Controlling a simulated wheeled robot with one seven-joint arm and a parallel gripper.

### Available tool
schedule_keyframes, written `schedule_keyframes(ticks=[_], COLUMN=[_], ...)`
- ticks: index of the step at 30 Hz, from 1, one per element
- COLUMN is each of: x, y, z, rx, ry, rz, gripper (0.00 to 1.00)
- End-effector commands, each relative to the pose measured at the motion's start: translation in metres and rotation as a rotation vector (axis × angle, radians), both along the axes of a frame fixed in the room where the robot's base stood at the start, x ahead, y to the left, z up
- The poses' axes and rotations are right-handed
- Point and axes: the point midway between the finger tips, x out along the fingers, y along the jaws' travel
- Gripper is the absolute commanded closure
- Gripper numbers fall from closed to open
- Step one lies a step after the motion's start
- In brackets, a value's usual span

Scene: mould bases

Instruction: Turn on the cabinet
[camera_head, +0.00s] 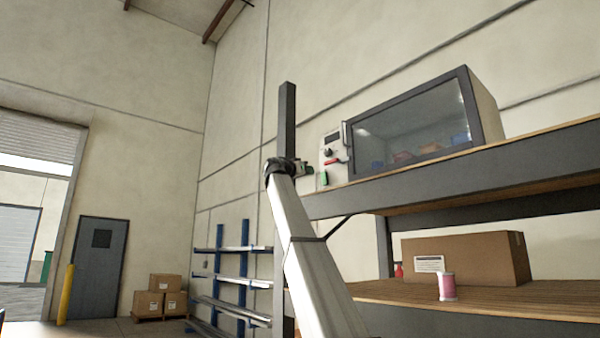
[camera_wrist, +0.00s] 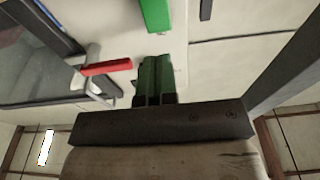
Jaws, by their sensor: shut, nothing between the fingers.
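The cabinet (camera_head: 415,125) is a glass-fronted box with a dark frame on the upper shelf. Its pale control panel (camera_head: 331,150) at the left end carries a dark display, a black knob (camera_head: 328,152), a red lever-like part (camera_head: 336,161) and a green part (camera_head: 323,177). In the wrist view the red part (camera_wrist: 107,67) is left of the fingertips and the green part (camera_wrist: 155,15) is beyond them. My gripper (camera_head: 307,169) is just left of the panel. Its green fingers (camera_wrist: 155,62) are together and empty. Contact with the panel cannot be told.
The cabinet stands on a wood-topped shelf with a grey beam (camera_head: 460,172) and a dark upright post (camera_head: 287,120) close to my arm. A cardboard box (camera_head: 465,258) and a pink spool (camera_head: 447,285) sit on the lower shelf. Coloured items show behind the cabinet glass.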

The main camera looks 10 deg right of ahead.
Motion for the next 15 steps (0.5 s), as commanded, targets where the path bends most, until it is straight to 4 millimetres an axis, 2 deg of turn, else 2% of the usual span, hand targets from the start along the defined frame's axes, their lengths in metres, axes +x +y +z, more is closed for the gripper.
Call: schedule_keyframes(ticks=[3, 7, 15], x=[0.013, 0.023, 0.031], y=[-0.018, -0.033, -0.045], z=[0.004, 0.007, 0.008], rx=[0.001, 0.000, 0.001], ry=[0.000, 0.000, 0.001], rz=[-0.001, -0.001, 0.001], gripper=[1.00, 1.00, 1.00])
